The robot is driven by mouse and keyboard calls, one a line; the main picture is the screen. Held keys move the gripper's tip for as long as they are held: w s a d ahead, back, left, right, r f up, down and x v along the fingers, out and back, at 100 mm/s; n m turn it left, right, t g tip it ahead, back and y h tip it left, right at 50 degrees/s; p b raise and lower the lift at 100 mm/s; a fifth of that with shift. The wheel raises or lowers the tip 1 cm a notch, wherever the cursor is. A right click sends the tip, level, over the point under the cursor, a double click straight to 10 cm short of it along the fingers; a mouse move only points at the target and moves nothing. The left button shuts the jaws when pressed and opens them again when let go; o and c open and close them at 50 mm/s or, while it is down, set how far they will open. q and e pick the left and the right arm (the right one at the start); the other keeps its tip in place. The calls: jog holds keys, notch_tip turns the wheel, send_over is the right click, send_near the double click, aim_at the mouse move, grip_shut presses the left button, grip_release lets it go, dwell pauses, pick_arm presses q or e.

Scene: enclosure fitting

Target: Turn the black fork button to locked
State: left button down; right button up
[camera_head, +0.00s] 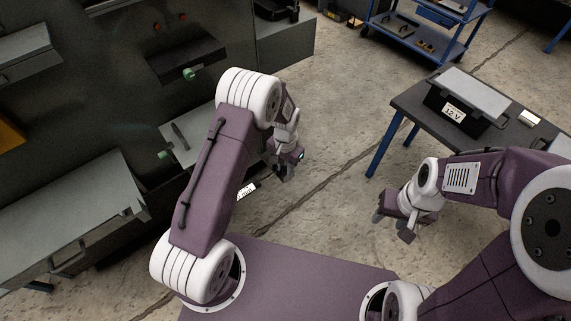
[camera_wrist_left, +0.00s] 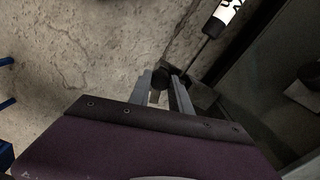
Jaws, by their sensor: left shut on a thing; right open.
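My left gripper (camera_head: 284,173) is low beside the grey cabinet in the head view. In the left wrist view its two fingers (camera_wrist_left: 168,86) are shut on a dark round piece (camera_wrist_left: 160,77), which looks like the black fork button. Its turn position cannot be told. A thin rod with a black sleeve and a white label (camera_wrist_left: 229,10) stands close by, its lettering cut off. A white label (camera_head: 246,191) also shows behind my left arm in the head view. My right gripper (camera_head: 393,226) is open and empty over the floor.
The dark cabinet (camera_head: 120,110) with green-knobbed drawers fills the left. A table (camera_head: 405,104) with a 12 V box (camera_head: 470,98) stands at right. A blue trolley (camera_head: 420,38) is behind. The floor between is clear.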

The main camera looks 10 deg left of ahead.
pick_arm(q)
jog(key=n+p, duration=0.2)
jog(key=n, duration=0.1)
jog(key=shift+r+n, duration=0.15)
jog(key=shift+n, duration=0.25)
jog(key=n+p, duration=0.1)
jog(key=n, duration=0.2)
jog(key=shift+n, duration=0.3)
jog(key=n+p, duration=0.1)
jog(key=n, duration=0.2)
jog(key=shift+n, duration=0.3)
jog(key=shift+n+p, duration=0.65)
jog(key=shift+n, duration=1.05)
jog(key=c, duration=1.2)
grip_release()
